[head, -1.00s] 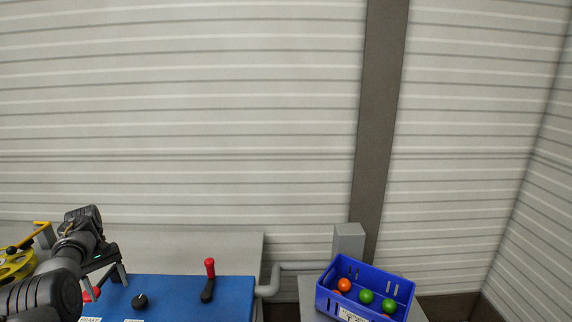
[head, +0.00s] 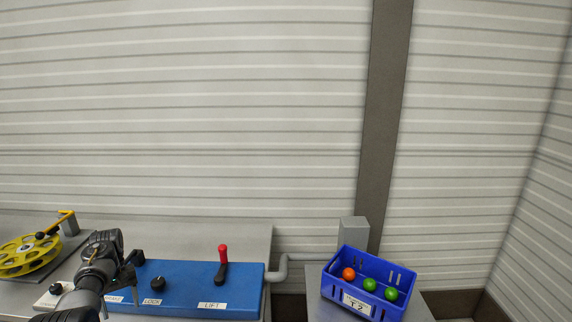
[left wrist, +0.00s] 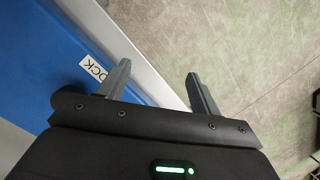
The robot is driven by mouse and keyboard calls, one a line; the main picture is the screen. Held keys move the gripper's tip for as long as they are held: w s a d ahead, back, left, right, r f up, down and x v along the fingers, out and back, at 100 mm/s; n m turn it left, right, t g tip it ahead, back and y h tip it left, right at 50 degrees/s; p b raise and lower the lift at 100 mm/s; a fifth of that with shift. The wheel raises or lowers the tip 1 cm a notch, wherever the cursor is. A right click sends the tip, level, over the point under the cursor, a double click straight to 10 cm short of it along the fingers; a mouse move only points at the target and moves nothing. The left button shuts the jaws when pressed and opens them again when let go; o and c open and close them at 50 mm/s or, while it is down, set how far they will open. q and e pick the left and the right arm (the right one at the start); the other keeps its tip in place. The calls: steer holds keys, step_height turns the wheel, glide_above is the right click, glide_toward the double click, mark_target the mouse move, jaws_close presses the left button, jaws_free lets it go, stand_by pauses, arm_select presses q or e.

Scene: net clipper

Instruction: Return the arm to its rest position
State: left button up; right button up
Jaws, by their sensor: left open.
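My left arm comes in from the lower left in the head view. Its gripper (head: 134,284) is near the left end of the blue control panel (head: 186,273) and hides part of it. In the left wrist view the two dark fingers of the gripper (left wrist: 157,72) are spread apart with nothing between them. Below them are the panel's blue top with a partly hidden label (left wrist: 95,70), its pale edge and the grey floor. My right gripper is not in view.
The panel carries a black knob (head: 158,284) and a red-handled lever (head: 222,262) by the LIFT label. A yellow reel (head: 28,256) with a crank stands at left. A blue crate (head: 345,293) with orange and green balls sits at right, beside a grey box (head: 354,232).

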arm_select(q)
steer(key=s+d+f+m+t+y, duration=0.25)
steer(key=s+d+f+m, duration=0.4)
steer(key=s+f, duration=0.8)
steer(key=s+d+r+m+t+h, duration=0.1)
steer(key=s+d+r+m+t, duration=0.15)
steer(key=s+d, duration=0.85)
steer(key=s+d+r+m+t+h, duration=0.1)
steer(key=s+d+r, duration=0.3)
steer(key=s+d, duration=0.6)
step_height(320, 180, down, 24)
steer(key=s+a+g, duration=0.1)
steer(key=s+a, duration=0.1)
steer(key=s, duration=0.1)
steer(key=s+a+f+g, duration=0.1)
steer(key=s+a+f, duration=0.1)
steer(key=s+f, duration=1.5)
steer(key=shift+a+f+m, duration=0.3)
steer(key=shift+a+f, duration=0.05)
steer(key=shift+a, duration=0.05)
